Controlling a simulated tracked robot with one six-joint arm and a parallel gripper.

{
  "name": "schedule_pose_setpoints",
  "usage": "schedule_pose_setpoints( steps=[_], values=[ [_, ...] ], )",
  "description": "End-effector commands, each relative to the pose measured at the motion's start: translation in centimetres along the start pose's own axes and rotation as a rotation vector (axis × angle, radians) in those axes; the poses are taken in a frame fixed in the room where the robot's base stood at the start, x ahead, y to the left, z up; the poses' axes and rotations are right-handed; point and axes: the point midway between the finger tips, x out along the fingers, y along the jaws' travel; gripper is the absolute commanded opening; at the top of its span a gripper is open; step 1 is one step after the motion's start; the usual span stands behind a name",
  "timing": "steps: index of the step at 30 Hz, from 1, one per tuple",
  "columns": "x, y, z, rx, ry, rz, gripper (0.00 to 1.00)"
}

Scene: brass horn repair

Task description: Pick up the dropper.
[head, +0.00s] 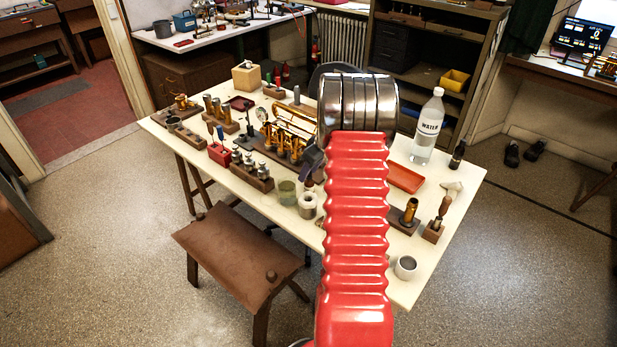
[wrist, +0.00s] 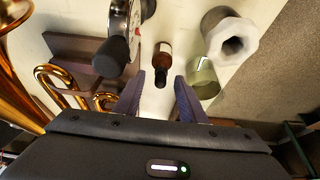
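A small brown bottle with a black cap (wrist: 162,62), which looks like the dropper, stands on the pale table in the wrist view. My gripper (wrist: 158,92) is open and empty. Its two dark fingers are spread on either side of the line to the bottle, with the cap just beyond their tips. The fingers do not appear to touch it. In the head view my arm hides most of that spot, so I cannot make the bottle out clearly there.
A green glass cup (wrist: 203,78) and a white-rimmed grey container (wrist: 232,42) stand right of the bottle. A dial gauge (wrist: 120,18) and brass tubing (wrist: 62,88) are left. A water bottle (head: 429,126) and another dark bottle (head: 457,155) stand at the table's right.

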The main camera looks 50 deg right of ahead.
Motion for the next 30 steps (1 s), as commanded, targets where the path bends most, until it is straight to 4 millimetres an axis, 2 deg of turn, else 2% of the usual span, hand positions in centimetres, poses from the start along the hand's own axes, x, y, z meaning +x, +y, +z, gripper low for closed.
schedule_pose_setpoints(
  steps=[10, 26, 30],
  values=[
    [-0.03, 0.0, 0.03, 0.0, 0.0, 0.0, 0.38],
    [-0.03, 0.0, 0.03, 0.0, 0.0, 0.0, 0.0],
    [-0.03, -0.01, 0.02, 0.0, 0.0, 0.0, 0.0]
  ],
)
